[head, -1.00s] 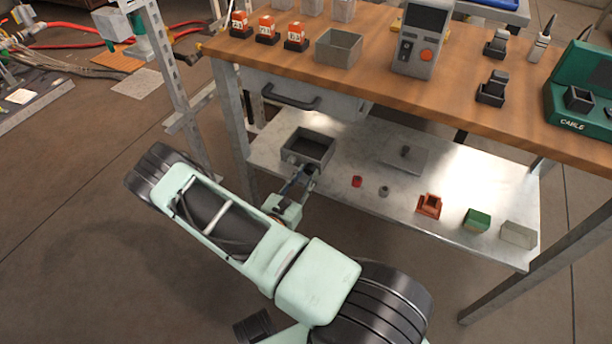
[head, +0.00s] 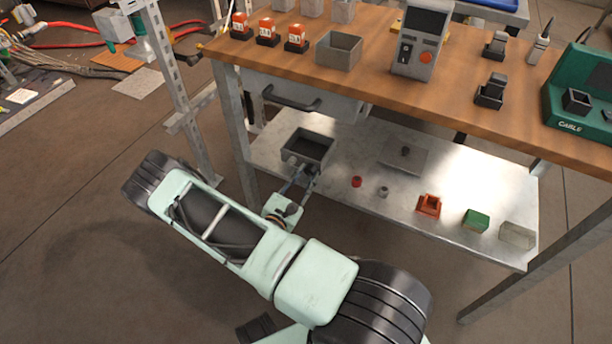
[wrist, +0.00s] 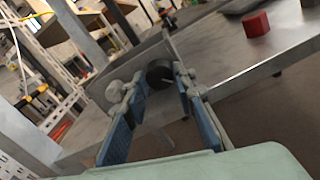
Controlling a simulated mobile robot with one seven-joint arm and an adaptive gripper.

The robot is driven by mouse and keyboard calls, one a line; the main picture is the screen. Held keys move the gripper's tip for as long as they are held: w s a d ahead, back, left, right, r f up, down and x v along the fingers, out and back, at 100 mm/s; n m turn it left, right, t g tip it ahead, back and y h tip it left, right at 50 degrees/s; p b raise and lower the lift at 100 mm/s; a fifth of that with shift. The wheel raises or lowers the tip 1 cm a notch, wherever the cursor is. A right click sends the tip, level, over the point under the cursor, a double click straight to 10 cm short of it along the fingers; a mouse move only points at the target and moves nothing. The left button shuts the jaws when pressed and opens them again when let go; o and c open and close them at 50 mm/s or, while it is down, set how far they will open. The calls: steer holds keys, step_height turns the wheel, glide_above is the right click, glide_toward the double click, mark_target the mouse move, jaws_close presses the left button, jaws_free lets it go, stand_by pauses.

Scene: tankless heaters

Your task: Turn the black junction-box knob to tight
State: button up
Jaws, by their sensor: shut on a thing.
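The grey junction box (head: 309,146) sits open-topped on the lower metal shelf, near its left end, in the head view. My gripper (head: 301,176) reaches its near side from the front left. In the wrist view, the black round knob (wrist: 160,73) sits on the side of the box, with a pale line mark on its face. My gripper (wrist: 163,84) has a blue-padded finger on either side of the knob and is shut on it. In the head view the knob is hidden by the fingers.
On the lower shelf (head: 335,200) are a red cap (head: 357,182), a grey ring (head: 383,192), an orange block (head: 429,206), a green block (head: 475,221) and a grey block (head: 517,235). The wooden worktop (head: 440,85) and a drawer (head: 300,95) overhang the box. A table leg (head: 237,130) stands close left.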

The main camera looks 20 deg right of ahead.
steer(key=o, duration=1.1)
steer(key=shift+o, duration=0.2)
steer(key=shift+a, duration=0.1)
steer(key=v, duration=1.2)
